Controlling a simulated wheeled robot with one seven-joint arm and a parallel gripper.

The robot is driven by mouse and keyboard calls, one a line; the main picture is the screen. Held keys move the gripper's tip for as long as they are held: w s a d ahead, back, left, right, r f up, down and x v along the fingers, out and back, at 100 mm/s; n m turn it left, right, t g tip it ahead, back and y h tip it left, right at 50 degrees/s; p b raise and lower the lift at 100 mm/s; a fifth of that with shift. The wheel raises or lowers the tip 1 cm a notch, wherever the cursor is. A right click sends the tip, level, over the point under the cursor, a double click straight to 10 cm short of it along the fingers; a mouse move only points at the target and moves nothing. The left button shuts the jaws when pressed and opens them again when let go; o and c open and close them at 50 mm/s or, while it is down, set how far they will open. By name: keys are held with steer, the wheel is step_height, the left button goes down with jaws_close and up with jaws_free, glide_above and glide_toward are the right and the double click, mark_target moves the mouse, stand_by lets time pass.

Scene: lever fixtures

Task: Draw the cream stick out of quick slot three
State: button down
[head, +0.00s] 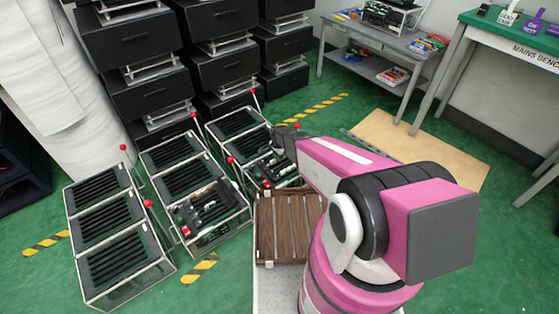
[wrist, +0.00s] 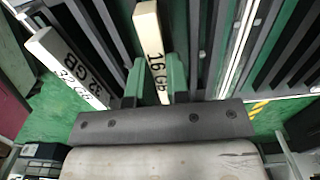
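In the wrist view a long cream stick marked "16 GB" (wrist: 154,50) lies between the two green fingers of my gripper (wrist: 157,75). The fingers are close along both sides of it, and I see no clear gap, so my gripper looks shut on it. In the head view my gripper (head: 284,140) is over the right-hand slotted rack (head: 236,122). The sticks cannot be made out there, and the slot number does not show.
Two more slotted racks, a middle one (head: 170,153) and a left one (head: 99,200), stand to the left, with red-knobbed levers. A brown slatted tray (head: 265,228) lies in front of me. A grey workbench (head: 385,38) and a green-topped bench (head: 510,35) stand beyond.

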steer(key=shift+r, duration=0.8)
stand_by(1.3)
steer(key=shift+r, duration=1.45)
steer(key=shift+r, duration=0.15)
steer(key=shift+r, duration=0.9)
